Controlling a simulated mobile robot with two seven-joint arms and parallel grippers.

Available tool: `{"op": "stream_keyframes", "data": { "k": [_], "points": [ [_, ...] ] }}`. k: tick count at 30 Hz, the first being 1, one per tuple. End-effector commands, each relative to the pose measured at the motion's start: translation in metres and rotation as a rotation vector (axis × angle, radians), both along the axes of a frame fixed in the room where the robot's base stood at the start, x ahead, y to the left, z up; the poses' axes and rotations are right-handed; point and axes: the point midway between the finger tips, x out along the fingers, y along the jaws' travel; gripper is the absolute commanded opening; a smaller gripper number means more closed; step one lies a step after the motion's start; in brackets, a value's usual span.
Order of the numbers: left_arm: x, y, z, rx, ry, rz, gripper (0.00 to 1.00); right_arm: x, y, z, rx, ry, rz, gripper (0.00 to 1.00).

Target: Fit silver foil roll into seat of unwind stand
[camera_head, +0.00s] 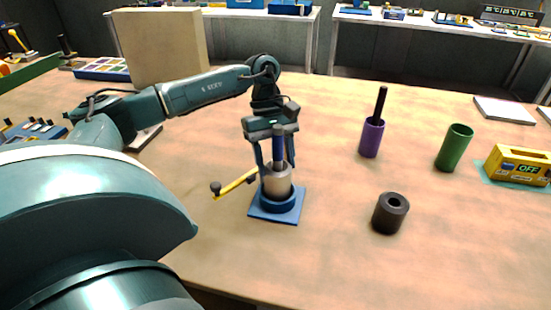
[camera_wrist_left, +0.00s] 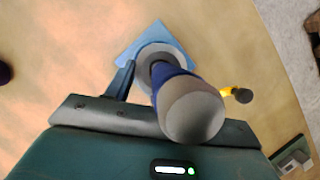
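The silver foil roll (camera_head: 277,182) is upright at the blue seat of the unwind stand (camera_head: 262,211), with the stand's post (camera_head: 278,147) rising through it. In the left wrist view the grey-ended post (camera_wrist_left: 192,108) rises close to the camera and covers part of the roll (camera_wrist_left: 146,58). My left gripper (camera_head: 277,170) points down, with its fingers on either side of the post and shut on the roll's upper sides. In the wrist view one finger (camera_wrist_left: 121,82) shows and the other is hidden. I cannot tell if the roll is fully seated. My right gripper is not in view.
The stand's yellow crank (camera_head: 236,184) sticks out left. A black hollow roll (camera_head: 390,213), a purple holder with a dark rod (camera_head: 371,138), a green cup (camera_head: 454,148) and a yellow OFF box (camera_head: 517,165) stand to the right. A tan panel (camera_head: 160,46) stands behind my arm.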

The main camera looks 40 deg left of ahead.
Motion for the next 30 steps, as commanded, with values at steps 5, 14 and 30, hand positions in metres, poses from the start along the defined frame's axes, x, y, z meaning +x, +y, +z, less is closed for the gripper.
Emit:
{"op": "stream_keyframes", "data": {
  "k": [5,14,30],
  "points": [
    [0.000,0.000,0.000,0.000,0.001,0.000,0.68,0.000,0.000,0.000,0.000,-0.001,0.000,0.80],
    [0.000,0.000,0.000,0.000,0.001,0.000,0.75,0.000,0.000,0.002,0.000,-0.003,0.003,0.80],
    [0.015,0.029,0.081,-0.002,-0.003,0.002,0.75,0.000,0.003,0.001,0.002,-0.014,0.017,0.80]
  ]
}}
